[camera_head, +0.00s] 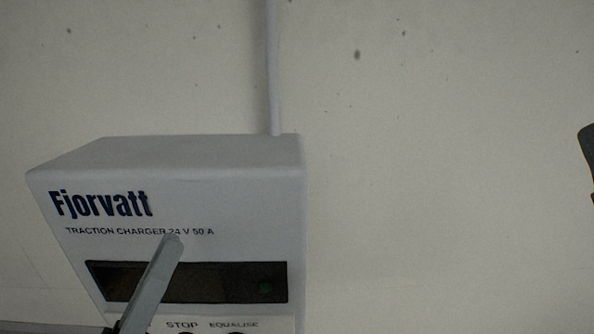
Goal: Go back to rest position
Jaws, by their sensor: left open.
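My left gripper (150,285) comes in at the bottom left. One grey finger shows clearly, slanting up to the right in front of the charger's face. The rest of the gripper is cut off by the bottom edge. It is open, and I see nothing held. Whether the finger touches the charger cannot be told. My right gripper is not seen.
A pale grey Fjorvatt traction charger (230,205) with a dark display (225,283) fills the lower left. A grey cable (273,70) rises from its top. The speckled pale wall right of it is bare. A dark shape (588,150) at the right edge is unclear.

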